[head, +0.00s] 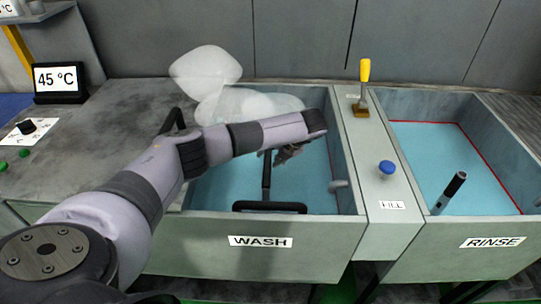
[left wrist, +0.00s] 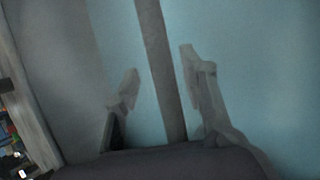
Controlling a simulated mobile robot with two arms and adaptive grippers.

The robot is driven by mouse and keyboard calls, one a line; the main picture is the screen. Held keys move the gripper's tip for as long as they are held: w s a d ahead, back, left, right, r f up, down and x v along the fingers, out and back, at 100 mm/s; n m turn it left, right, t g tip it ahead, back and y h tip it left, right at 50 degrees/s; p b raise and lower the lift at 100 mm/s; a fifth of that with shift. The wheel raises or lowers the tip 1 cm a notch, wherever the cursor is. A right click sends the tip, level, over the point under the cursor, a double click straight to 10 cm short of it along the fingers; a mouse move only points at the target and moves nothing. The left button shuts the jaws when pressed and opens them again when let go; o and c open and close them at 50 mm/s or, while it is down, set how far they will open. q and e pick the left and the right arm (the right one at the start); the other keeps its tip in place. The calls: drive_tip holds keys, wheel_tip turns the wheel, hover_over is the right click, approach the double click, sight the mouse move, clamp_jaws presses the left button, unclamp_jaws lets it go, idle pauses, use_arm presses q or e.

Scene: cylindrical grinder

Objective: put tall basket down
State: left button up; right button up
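A dark bar with a crossbar at its near end (head: 270,207), which looks like the basket's handle, shows in the head view at the WASH tank's front. The basket's body is not visible. My left gripper (head: 288,153) is over the WASH tank at the far end of the bar, partly hidden by my arm. In the left wrist view the bar (left wrist: 163,75) runs between the two fingers of the left gripper (left wrist: 158,65). Gaps show on both sides of it, so the gripper is open around or above the bar. My right gripper is out of view.
The WASH tank (head: 262,227) holds pale blue liquid. White translucent puffs (head: 206,72) hang over its back. A divider (head: 377,165) with a yellow-handled lever (head: 364,72) and blue knob (head: 386,167) separates it from the RINSE tank (head: 467,228). A dark cylinder (head: 449,192) stands there.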

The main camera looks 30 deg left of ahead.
use_arm(q)
drive_tip(key=shift+r, duration=0.1)
drive_tip(key=shift+r+p, duration=0.4)
drive_tip(key=b+v, duration=0.1)
drive_tip(key=v, duration=1.1)
drive_tip(key=shift+b, duration=0.3)
drive_tip(key=shift+r, duration=0.1)
